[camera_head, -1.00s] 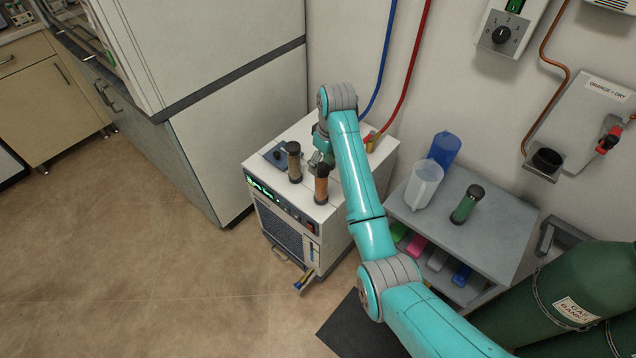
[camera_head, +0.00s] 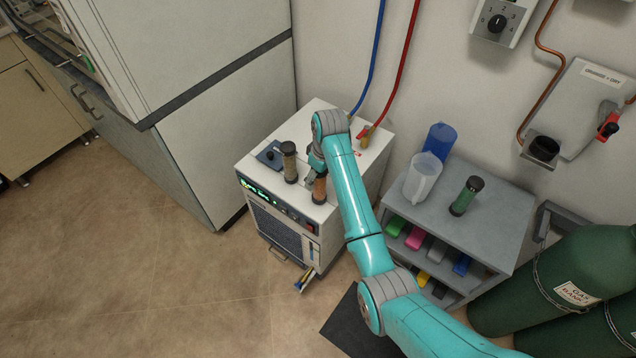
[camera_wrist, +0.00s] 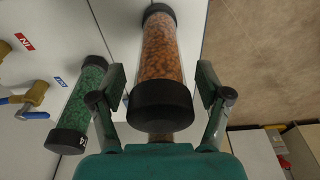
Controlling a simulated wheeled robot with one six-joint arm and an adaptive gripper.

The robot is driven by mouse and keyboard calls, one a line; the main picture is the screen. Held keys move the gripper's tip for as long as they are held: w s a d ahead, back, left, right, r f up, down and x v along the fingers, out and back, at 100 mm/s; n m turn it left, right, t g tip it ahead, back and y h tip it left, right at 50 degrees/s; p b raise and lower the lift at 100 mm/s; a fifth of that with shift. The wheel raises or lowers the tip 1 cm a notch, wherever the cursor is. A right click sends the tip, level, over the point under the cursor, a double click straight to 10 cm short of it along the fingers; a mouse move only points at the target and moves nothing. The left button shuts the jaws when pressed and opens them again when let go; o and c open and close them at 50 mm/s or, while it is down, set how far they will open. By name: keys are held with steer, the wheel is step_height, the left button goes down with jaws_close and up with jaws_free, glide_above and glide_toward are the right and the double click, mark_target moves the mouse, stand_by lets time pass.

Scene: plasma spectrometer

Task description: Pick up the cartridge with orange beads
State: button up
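The cartridge with orange beads (camera_head: 320,189) stands upright on top of the white floor unit, near its front edge. It has black end caps. In the wrist view the orange cartridge (camera_wrist: 160,55) lies between the two fingers of my gripper (camera_wrist: 161,84). The fingers are open, with a narrow gap visible on each side of it. In the head view my gripper (camera_head: 316,160) is just behind the orange cartridge, partly hidden by my arm.
A brown-beaded cartridge (camera_head: 289,162) stands left of the orange one. A green cartridge (camera_wrist: 85,100) is close beside the left finger. Brass valves (camera_wrist: 33,95) are farther left. A grey cart (camera_head: 500,217) holds jugs and another green cartridge (camera_head: 467,195).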

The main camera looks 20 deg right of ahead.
steer(key=c, duration=1.2)
steer(key=shift+r, duration=0.1)
